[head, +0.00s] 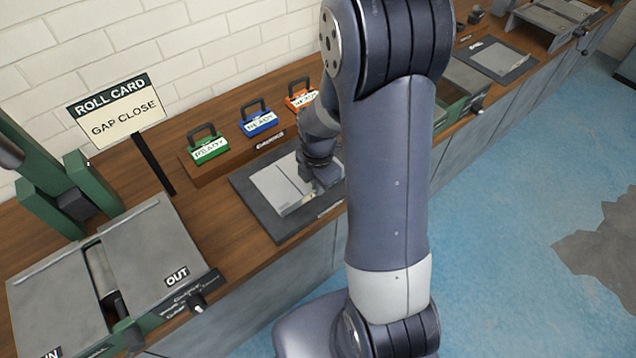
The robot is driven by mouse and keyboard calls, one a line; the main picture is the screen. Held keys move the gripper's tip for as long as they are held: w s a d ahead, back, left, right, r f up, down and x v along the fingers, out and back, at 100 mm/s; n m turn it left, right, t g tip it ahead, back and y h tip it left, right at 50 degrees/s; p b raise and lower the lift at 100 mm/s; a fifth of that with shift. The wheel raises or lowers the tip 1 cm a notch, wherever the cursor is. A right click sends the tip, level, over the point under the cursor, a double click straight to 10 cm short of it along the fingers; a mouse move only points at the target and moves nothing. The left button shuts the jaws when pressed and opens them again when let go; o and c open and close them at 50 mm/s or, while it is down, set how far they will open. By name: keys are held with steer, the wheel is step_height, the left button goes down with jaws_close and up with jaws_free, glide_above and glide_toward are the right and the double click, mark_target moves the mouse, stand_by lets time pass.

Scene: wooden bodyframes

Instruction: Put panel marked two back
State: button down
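No panel with a readable mark for two shows in the head view. Pale grey flat panels (272,187) lie on a dark mat (262,214) on the wooden bench, below the coloured tags. My gripper (322,184) is low over the right part of this mat, at or just above the panels. Its fingertips are too small and dark to tell whether they are open or shut, or touch anything. My arm hides the mat's right side and part of the bench behind it.
Green (208,146), blue (259,120) and orange (301,97) handled READY tags stand on a wooden ledge. A ROLL CARD GAP CLOSE sign (117,111) stands left of them. A green-framed machine with grey plates (150,248) marked OUT fills the lower left. Blue floor (510,200) is open at right.

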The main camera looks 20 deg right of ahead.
steer(key=shift+f, duration=0.2)
steer(key=c, duration=1.7)
jaws_free()
steer(key=shift+r, duration=0.1)
step_height(320, 180, up, 12)
steer(key=shift+s+r, duration=0.1)
steer(key=shift+r, duration=0.05)
